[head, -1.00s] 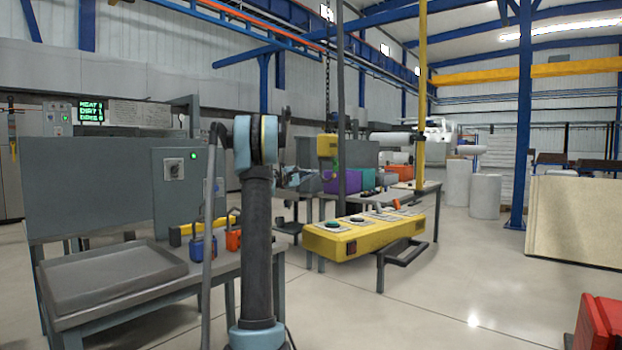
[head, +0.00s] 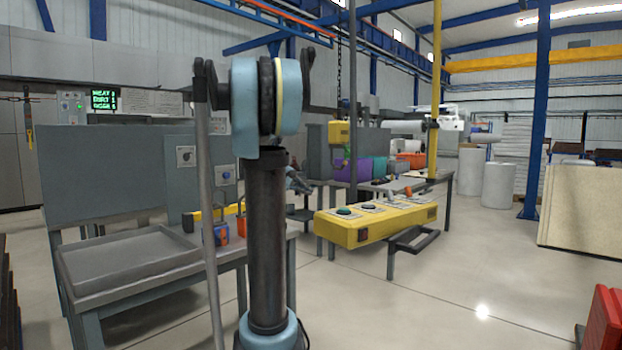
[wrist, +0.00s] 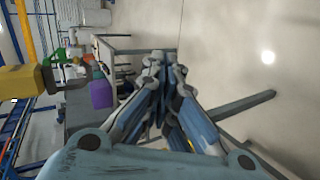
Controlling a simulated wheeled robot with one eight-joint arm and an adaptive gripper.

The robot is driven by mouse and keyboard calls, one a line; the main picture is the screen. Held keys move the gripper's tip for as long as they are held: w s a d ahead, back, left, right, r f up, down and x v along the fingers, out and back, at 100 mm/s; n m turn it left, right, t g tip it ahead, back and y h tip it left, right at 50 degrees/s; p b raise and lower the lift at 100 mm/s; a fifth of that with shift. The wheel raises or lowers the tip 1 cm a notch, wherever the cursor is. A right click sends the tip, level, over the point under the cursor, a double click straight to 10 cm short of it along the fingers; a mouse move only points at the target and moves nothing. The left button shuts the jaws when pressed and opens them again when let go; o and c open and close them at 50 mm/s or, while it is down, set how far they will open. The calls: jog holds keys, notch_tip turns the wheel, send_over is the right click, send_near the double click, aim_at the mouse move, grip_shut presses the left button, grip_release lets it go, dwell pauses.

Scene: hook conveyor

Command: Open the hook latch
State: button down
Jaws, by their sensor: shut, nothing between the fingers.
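A yellow hook block (head: 339,132) hangs on a chain above the far table, right of my arm in the head view. In the wrist view a yellow block (wrist: 20,82) is at the left edge, with a small dark and green part (wrist: 56,60) beside it. The hook and its latch are too small to make out. My gripper (wrist: 163,62) is in the middle of the wrist view, its fingertips together and empty. It is right of the yellow block and apart from it in the picture. In the head view my arm column hides much of the area around the gripper.
A yellow control console (head: 378,222) with buttons stands in front of the far table, which carries purple and teal bins (head: 357,169). A grey bench with a tray (head: 128,262) is at the left. A yellow post (head: 434,95) rises behind the console. Open floor lies to the right.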

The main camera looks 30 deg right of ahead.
jog(key=s+a+f+m+y, duration=0.1)
jog(key=s+a+f+y, duration=1)
jog(key=s+a+f, duration=1.8)
jog(key=s+a, duration=0.2)
jog(key=s, duration=0.2)
jog(key=shift+a+g+y, duration=0.3)
jog(key=shift+a+y, duration=0.1)
